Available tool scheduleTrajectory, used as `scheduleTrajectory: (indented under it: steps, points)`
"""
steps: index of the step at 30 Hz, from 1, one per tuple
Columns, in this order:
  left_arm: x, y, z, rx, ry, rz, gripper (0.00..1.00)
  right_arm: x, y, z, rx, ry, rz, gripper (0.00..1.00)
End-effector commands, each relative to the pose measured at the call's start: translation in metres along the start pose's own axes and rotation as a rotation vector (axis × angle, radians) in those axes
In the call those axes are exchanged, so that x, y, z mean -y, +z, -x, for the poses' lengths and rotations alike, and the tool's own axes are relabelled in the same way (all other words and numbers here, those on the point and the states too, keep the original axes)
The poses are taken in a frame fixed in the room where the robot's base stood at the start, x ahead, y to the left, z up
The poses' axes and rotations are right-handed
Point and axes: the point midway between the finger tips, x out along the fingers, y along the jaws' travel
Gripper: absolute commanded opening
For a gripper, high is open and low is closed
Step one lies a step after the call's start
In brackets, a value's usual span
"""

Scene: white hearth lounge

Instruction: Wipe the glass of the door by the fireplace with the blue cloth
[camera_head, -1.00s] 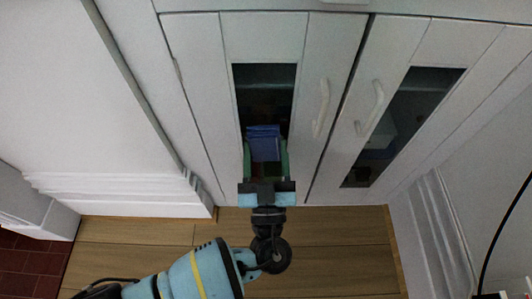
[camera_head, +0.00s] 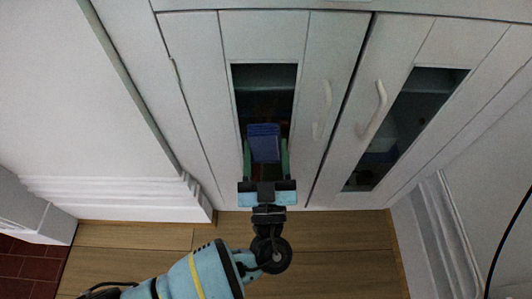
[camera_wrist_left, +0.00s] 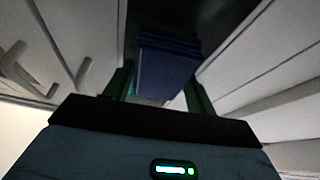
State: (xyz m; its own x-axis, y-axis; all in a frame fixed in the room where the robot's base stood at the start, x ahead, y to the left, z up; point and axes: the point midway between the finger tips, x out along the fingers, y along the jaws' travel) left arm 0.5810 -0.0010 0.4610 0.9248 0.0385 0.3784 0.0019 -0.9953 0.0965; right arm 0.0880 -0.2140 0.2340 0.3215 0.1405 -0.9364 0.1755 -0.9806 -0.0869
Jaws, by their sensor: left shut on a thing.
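My left gripper (camera_head: 266,160) is shut on the blue cloth (camera_head: 264,140), a folded dark blue pad held between its green fingers. The cloth also shows in the left wrist view (camera_wrist_left: 166,66). The cloth is in front of the lower part of the dark glass (camera_head: 265,82) of the left cabinet door (camera_head: 330,60), the one nearer the fireplace side. I cannot tell whether the cloth touches the glass. The gripper and cloth hide the lower end of the pane. My right gripper is not in view.
The right door (camera_head: 440,45) has its own dark glass pane (camera_head: 415,110). White handles stand out from the left door (camera_head: 323,108) and the right door (camera_head: 373,108). A white moulded wall base (camera_head: 115,190) is at left, above the wooden floor (camera_head: 330,240). Dark red tiles (camera_head: 30,265) lie at bottom left.

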Motion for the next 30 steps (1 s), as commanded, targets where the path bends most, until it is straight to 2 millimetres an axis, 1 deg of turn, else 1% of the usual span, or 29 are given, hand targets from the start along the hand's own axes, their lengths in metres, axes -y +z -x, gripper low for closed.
scheduleTrajectory:
  steps: [5, 14, 18, 22, 30]
  points:
    - [0.0, 0.001, -0.003, -0.001, -0.001, 0.001, 0.38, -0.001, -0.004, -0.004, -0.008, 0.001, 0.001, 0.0]
    - [0.0, 0.002, -0.008, -0.002, 0.0, 0.002, 0.38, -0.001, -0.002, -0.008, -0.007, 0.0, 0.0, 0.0]
    - [0.0, 0.001, -0.009, -0.002, 0.0, 0.002, 0.38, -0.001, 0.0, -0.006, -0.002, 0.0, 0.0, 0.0]
    - [-0.001, -0.004, -0.011, -0.002, -0.001, 0.002, 0.38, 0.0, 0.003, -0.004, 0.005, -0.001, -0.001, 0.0]
    - [-0.002, -0.023, -0.017, -0.002, -0.001, 0.002, 0.38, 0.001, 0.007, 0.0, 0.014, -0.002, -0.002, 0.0]
